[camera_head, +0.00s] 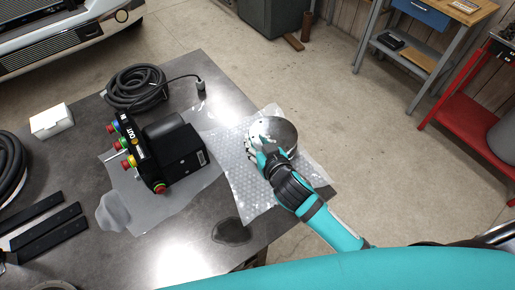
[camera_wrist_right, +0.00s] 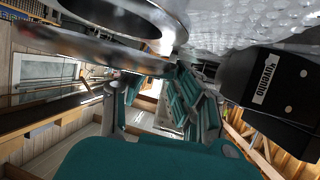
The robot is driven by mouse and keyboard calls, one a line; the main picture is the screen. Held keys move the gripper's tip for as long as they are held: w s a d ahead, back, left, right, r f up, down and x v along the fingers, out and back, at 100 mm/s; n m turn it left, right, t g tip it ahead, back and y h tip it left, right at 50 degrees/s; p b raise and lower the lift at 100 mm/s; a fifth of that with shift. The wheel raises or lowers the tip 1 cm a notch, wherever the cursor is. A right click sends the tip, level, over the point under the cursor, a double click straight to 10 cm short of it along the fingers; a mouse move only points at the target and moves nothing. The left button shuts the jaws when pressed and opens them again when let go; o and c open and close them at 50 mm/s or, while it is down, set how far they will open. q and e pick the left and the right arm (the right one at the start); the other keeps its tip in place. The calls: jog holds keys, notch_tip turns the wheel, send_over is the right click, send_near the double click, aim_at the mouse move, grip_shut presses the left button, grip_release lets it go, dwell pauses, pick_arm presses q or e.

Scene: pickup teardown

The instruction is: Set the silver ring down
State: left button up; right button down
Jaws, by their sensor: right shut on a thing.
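The silver ring (camera_head: 274,128) shows in the head view over the bubble wrap sheet (camera_head: 241,180) near the table's right corner. My right gripper (camera_head: 267,160) is shut on its near left edge. In the right wrist view the ring (camera_wrist_right: 80,48) fills the upper left, blurred and close, with the bubble wrap (camera_wrist_right: 250,22) at the upper right. The fingers cover part of the ring's near side. I cannot tell whether the ring touches the wrap. My left gripper is not in view.
A black control box (camera_head: 175,152) with colored buttons lies left of the wrap on a grey sheet. A coiled black cable (camera_head: 136,88), a white box (camera_head: 51,120) and black bars (camera_head: 47,236) are on the dark table (camera_head: 199,219). A red cart (camera_head: 452,140) stands at right.

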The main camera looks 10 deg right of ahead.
jog(key=shift+s+f+b, duration=0.1)
jog(key=shift+f+b, duration=0.3)
jog(key=shift+f, duration=0.8)
jog(key=c, duration=1)
grip_release()
